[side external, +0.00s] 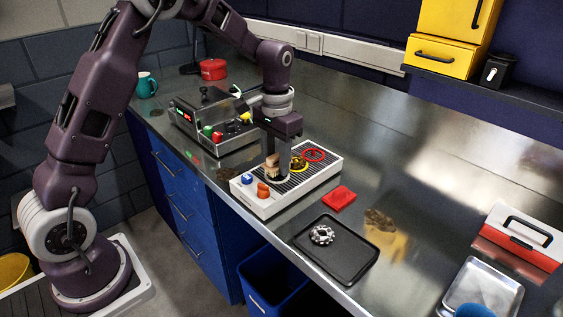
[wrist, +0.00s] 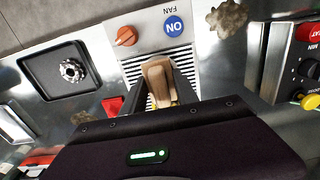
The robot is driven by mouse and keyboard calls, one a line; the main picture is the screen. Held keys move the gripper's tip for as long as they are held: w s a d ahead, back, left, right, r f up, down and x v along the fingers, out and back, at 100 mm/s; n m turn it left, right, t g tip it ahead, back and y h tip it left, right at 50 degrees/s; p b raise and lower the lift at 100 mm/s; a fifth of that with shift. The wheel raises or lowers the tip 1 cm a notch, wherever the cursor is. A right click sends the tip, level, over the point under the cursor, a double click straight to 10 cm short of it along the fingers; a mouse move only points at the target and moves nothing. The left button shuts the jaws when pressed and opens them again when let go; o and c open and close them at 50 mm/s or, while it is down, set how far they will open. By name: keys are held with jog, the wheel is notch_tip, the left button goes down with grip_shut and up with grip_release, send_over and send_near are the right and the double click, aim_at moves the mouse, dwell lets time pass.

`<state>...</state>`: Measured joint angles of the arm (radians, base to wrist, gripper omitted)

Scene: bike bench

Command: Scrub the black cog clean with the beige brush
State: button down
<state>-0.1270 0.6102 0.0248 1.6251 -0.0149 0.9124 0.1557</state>
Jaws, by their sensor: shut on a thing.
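My gripper (side external: 272,172) is shut on the beige brush (side external: 272,162), low over the grille of a white fan box (side external: 242,196). In the wrist view the brush (wrist: 158,76) stands between the fingers, over the grille slats. A dark cog-like piece (side external: 297,164) lies in a yellow ring on the grille, just right of my gripper. I cannot tell whether the bristles touch it. In the wrist view my gripper and the brush mostly hide that spot. A silver cog (side external: 321,235) lies on a black tray (side external: 358,268), also seen in the wrist view (wrist: 72,70).
An empty red ring (side external: 313,155) is on the fan box's far right. A red cloth (side external: 339,198) lies between box and tray. Brown stains (side external: 379,218) mark the bench. A control unit (side external: 190,130) stands behind left; a red-and-white toolbox (side external: 515,240) is at right.

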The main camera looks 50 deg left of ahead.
jog(key=shift+a, duration=1.05)
jog(key=shift+r, duration=2.55)
jog(key=shift+s+d, duration=0.1)
jog(key=s+d, duration=0.3)
jog(key=s, duration=0.3)
jog(key=shift+d, duration=0.2)
